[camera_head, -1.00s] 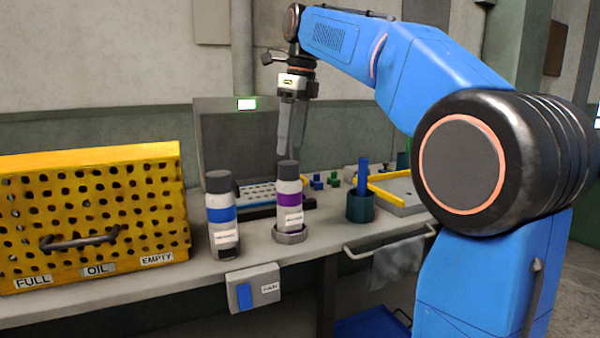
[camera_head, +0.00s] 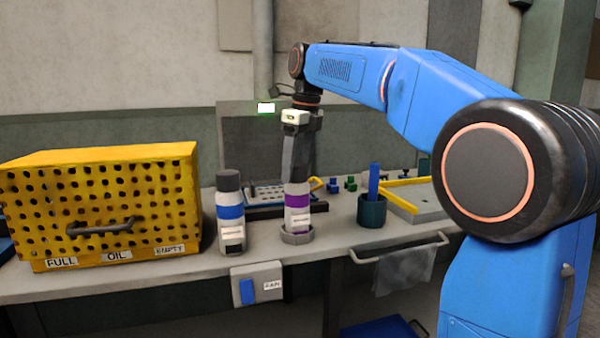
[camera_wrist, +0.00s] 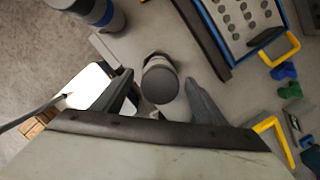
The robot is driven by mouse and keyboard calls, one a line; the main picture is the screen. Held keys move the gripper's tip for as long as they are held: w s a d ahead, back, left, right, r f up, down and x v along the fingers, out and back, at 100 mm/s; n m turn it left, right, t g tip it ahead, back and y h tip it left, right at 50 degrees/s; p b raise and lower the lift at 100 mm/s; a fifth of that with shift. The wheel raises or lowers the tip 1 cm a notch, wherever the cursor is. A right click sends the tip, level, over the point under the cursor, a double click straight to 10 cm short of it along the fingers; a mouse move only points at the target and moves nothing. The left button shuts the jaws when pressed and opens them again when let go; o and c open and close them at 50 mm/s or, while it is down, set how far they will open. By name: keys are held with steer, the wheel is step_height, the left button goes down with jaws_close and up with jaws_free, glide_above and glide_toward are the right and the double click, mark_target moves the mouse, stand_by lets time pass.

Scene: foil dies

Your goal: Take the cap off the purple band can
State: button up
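The purple band can (camera_head: 297,202) stands upright in a round grey holder (camera_head: 297,237) on the bench. Its dark cap shows in the wrist view (camera_wrist: 160,84), still on the can. In the head view the cap is hidden behind my gripper (camera_head: 297,172). My gripper points down over the can's top. In the wrist view its two fingers (camera_wrist: 158,96) are apart, one on each side of the cap, with gaps between them and the cap. A similar can with a blue band (camera_head: 230,213) and dark cap stands to the left.
A yellow perforated box (camera_head: 100,200) stands at the left, labelled FULL, OIL and EMPTY. A dark green cup (camera_head: 371,211) with a blue item stands right of the can. A tray with a dotted plate (camera_head: 280,196) lies behind it.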

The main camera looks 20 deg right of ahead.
steer(key=c, duration=1.1)
steer(key=shift+o, duration=0.2)
steer(key=shift+r, duration=0.1)
